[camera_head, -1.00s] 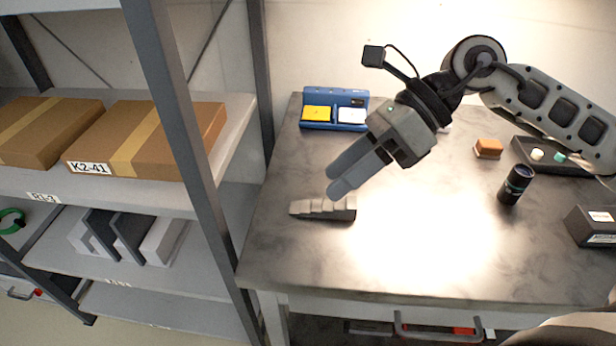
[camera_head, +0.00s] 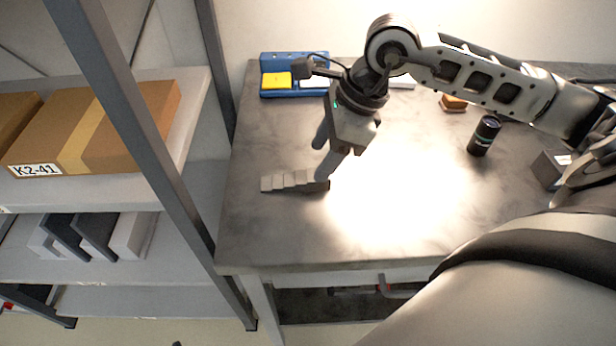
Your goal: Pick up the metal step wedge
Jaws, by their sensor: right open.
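The metal step wedge (camera_head: 290,182) is a small grey stepped block lying on the left part of the metal tabletop (camera_head: 290,228). My right gripper (camera_head: 324,162) points down just above and behind the wedge's right end. Its two fingers are apart and nothing shows between them. I cannot tell whether a fingertip touches the wedge. My left gripper is not in view.
A blue holder (camera_head: 283,68) with a yellow pad stands at the back left. An orange-brown block (camera_head: 453,103), a black cylinder (camera_head: 484,136) and a dark box (camera_head: 549,168) are to the right. A shelf rack (camera_head: 140,130) with cardboard boxes (camera_head: 100,125) borders the table's left side.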

